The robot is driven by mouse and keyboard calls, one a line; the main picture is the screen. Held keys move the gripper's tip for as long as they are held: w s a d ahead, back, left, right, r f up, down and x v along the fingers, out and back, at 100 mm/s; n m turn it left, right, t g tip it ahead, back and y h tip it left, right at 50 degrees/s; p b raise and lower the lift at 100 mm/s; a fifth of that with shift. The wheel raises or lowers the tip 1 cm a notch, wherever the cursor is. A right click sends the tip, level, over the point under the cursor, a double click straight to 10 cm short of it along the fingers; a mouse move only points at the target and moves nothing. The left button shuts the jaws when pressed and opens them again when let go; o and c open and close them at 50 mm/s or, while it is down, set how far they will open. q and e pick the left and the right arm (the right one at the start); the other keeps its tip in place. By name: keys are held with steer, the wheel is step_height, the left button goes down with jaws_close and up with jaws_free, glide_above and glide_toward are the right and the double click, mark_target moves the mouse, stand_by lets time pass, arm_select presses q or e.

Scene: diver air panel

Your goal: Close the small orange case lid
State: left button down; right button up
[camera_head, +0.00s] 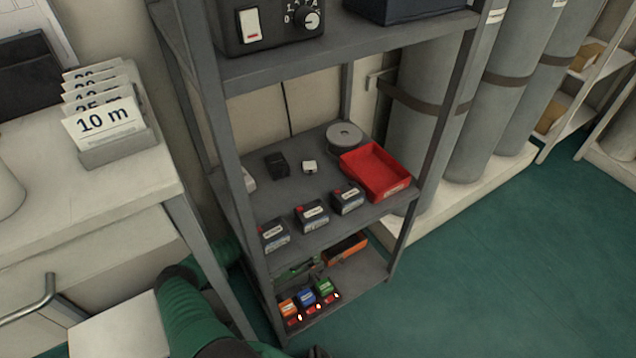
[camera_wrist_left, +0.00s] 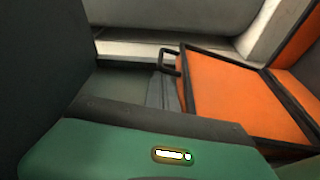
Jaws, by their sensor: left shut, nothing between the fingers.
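The small orange case (camera_head: 346,248) is on the lower shelf, partly hidden under the shelf above. In the left wrist view it fills the right side: an orange panel (camera_wrist_left: 235,98) with a dark rim and a small dark handle, and another orange part (camera_wrist_left: 300,45) rising at an angle to it. The case looks open; which part is the lid I cannot tell. My left gripper (camera_head: 316,265) reaches between the shelves, left of the case. Its grey fingers (camera_wrist_left: 163,92) are shut and empty, close to the panel's left edge; contact is unclear. My right gripper is not seen.
A grey shelf post (camera_head: 232,180) stands beside my left arm. The shelf above holds a red tray (camera_head: 376,170) and several small dark boxes. Small coloured blocks (camera_head: 307,297) with lights sit at the lower shelf's front. Green floor is clear at right.

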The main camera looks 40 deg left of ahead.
arm_select(q)
steer(key=d+m+p, duration=0.1)
steer(key=p, duration=0.1)
steer(key=s+d+f+m+p, duration=0.1)
steer(key=d, duration=0.1)
steer(key=d+m+p, duration=0.1)
steer(key=d+p, duration=0.1)
steer(key=shift+s+d+f+t+p, duration=0.25)
steer(key=shift+s+t+p, duration=0.1)
steer(key=shift+t, duration=0.05)
steer(key=shift+a, duration=0.1)
